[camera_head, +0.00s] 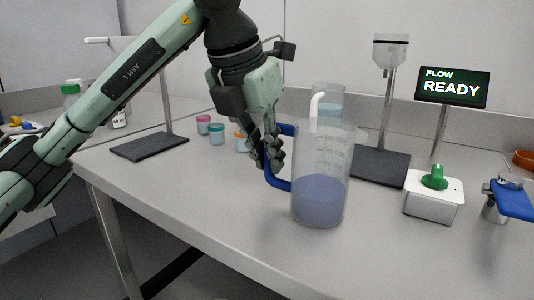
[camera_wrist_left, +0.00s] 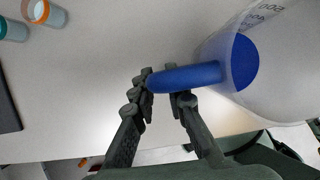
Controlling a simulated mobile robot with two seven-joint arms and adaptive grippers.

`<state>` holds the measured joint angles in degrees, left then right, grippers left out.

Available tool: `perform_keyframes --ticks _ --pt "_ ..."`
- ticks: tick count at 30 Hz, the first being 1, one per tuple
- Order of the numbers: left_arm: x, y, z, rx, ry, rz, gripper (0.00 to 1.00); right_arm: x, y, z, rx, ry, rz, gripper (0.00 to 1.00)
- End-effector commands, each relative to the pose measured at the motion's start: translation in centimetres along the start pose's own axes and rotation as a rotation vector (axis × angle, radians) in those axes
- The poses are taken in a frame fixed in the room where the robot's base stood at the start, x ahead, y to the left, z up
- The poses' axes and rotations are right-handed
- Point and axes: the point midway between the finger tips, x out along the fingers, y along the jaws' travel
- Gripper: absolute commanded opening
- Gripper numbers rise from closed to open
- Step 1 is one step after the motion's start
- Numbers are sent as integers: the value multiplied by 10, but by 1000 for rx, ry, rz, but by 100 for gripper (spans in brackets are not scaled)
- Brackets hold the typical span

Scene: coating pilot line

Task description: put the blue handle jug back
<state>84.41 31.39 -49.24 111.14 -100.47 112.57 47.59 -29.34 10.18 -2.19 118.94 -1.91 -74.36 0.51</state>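The blue handle jug (camera_head: 320,200) is a clear, graduated jug holding blue-violet liquid. It is upright over the grey bench, and its base appears to rest on the bench top. Its blue handle (camera_head: 274,180) faces left. My left gripper (camera_head: 272,152) is at this handle, fingers pointing down. In the left wrist view the fingers (camera_wrist_left: 160,78) converge on either side of the blue handle (camera_wrist_left: 190,77) and look closed on it; the jug wall (camera_wrist_left: 285,60) is to the right. My right gripper is not in view.
A second jug with a white handle (camera_head: 315,104) stands behind. To the right are a dark-based stand (camera_head: 381,165), a "FLOW READY" display (camera_head: 453,87), a green-knobbed white box (camera_head: 434,198) and a blue-levered fitting (camera_head: 514,200). Small jars (camera_head: 217,134) and another stand base (camera_head: 150,146) are left. The front bench is clear.

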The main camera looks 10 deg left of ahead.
Motion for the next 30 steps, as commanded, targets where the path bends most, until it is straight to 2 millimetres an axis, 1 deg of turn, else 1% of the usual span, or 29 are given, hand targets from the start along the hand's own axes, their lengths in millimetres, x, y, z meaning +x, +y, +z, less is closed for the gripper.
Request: perform_keyframes --ticks 1,5,13,16,17,18,20,26,30 --pt "0 0 0 0 0 0 18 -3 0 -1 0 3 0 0" --pt "0 0 0 0 0 0 34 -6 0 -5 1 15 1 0" --pt "-1 0 0 0 0 0 34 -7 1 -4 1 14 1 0" --pt "-4 0 2 0 0 0 34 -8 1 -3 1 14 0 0" --pt "-6 0 2 0 -2 0 34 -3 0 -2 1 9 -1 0" --pt "-11 0 2 0 -4 0 34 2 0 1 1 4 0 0" --pt "-21 0 2 0 -5 0 34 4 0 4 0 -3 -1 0" --pt "-67 1 2 -1 -7 3 34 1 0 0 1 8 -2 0" --pt "-94 1 2 -1 -4 2 34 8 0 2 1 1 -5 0"
